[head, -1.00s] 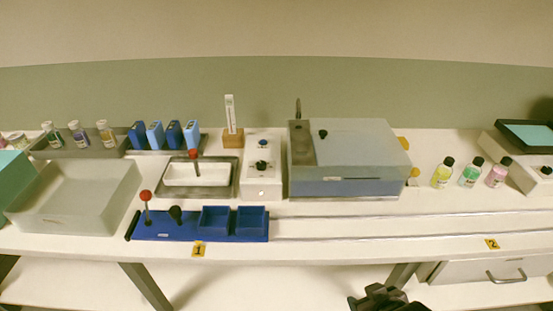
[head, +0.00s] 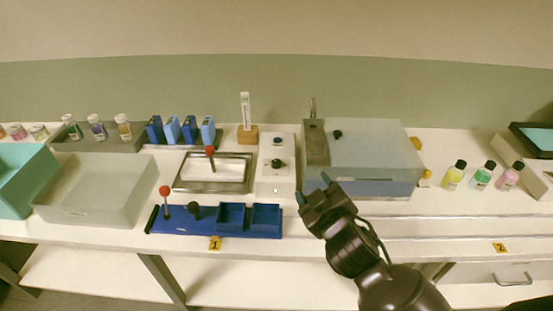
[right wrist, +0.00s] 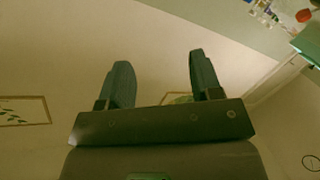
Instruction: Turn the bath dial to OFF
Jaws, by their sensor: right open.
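A white control box (head: 276,182) stands on the bench, left of the grey bath (head: 360,187) with its translucent lid. A black dial (head: 277,163) sits on the box top, with a smaller blue knob (head: 277,141) behind it. The dial's marks are too small to read. My right gripper (head: 313,190) is open and empty, in front of and to the right of the box, apart from the dial. In the right wrist view its two fingers (right wrist: 162,75) stand apart with nothing between them; the dial does not show there. My left gripper is not in view.
A metal tray with a white block (head: 213,172) lies left of the box. A blue rack (head: 180,226) with a red-topped lever is in front. Small bottles (head: 482,178) stand right of the bath. Bare bench lies along the front right.

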